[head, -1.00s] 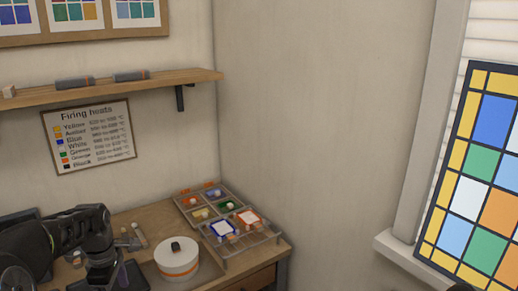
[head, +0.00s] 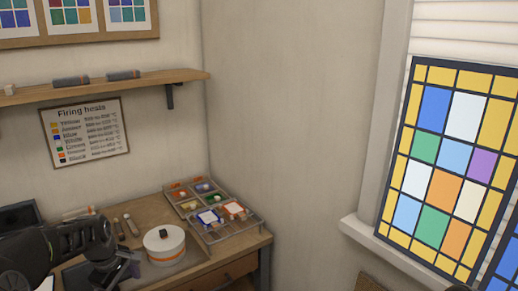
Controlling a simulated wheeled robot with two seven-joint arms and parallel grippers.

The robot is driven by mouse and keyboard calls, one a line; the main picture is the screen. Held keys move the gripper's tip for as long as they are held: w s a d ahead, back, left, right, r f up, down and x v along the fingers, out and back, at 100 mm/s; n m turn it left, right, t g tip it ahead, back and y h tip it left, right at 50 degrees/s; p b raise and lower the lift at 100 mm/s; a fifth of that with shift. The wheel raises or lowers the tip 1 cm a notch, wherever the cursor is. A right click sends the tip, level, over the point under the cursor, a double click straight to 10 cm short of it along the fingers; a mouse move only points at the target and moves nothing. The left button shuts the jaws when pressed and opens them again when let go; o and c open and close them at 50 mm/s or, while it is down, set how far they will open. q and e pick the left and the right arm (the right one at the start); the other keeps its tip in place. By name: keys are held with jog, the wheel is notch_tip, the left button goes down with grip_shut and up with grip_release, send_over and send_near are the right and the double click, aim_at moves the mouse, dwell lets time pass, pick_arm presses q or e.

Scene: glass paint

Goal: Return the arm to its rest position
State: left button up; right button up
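My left arm (head: 85,238) is black and comes in from the lower left, over the left part of the wooden bench. Its gripper (head: 126,268) points down at the bench, left of a round white kiln (head: 164,250) with an orange band and a dark knob on its lid. The gripper looks apart from the kiln, but its fingers are small and dark, so I cannot tell if they are open or hold anything. My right gripper is out of view.
A divided tray (head: 186,209) of coloured pieces and a wire rack (head: 248,231) with two framed tiles stand at the bench's back right. Short sticks (head: 131,224) lie behind the gripper. A shelf (head: 120,86) hangs above. A coloured glass panel (head: 412,242) stands at the window, right.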

pick_arm(q)
jog(key=s+d+f+m+t+h+b, duration=0.1)
jog(key=s+d+f+m+t+h, duration=0.15)
jog(key=d+f+m, duration=1.2)
jog(key=s+d+f+g, duration=0.1)
jog(key=s+d+f, duration=0.4)
jog(key=s, duration=0.3)
jog(key=s+d+f+g+h+b, duration=0.1)
jog(key=s+d+f+g, duration=0.1)
jog(key=s+d+f, duration=0.4)
jog(key=s+d+f+g+b, duration=0.1)
jog(key=s+d+f, duration=0.5)
jog(key=s+d, duration=0.3)
jog(key=shift+s+f+h, duration=0.15)
jog(key=shift+s+h, duration=0.2)
jog(key=shift+s, duration=0.85)
jog(key=shift+g, duration=0.25)
